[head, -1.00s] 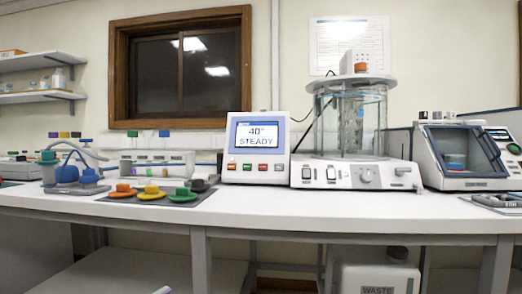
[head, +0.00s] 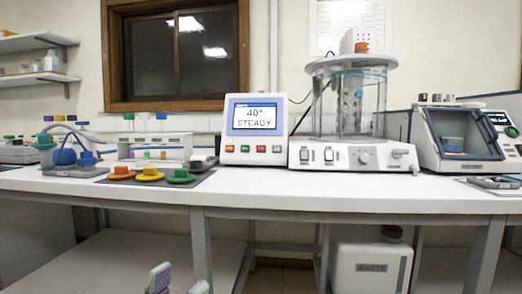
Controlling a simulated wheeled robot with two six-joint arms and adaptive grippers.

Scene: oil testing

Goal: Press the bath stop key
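The white bath controller (head: 253,131) stands on the bench, and its screen reads "40° STEADY". A row of several small coloured keys (head: 253,149) runs under the screen. Their labels are too small to read, so I cannot tell which one is the stop key. The glass bath (head: 348,105) stands to the right on a white base with switches and a knob. My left gripper (head: 180,281) shows only its two fingertips at the bottom edge, apart and empty, below the bench top and far from the keys. My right gripper is not in view.
The bench's front edge (head: 300,195) lies between my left gripper and the controller. Coloured caps (head: 150,175) on a dark mat are left of the controller. A boxy instrument (head: 458,137) stands at right. A waste container (head: 370,272) is below. The bench front before the controller is clear.

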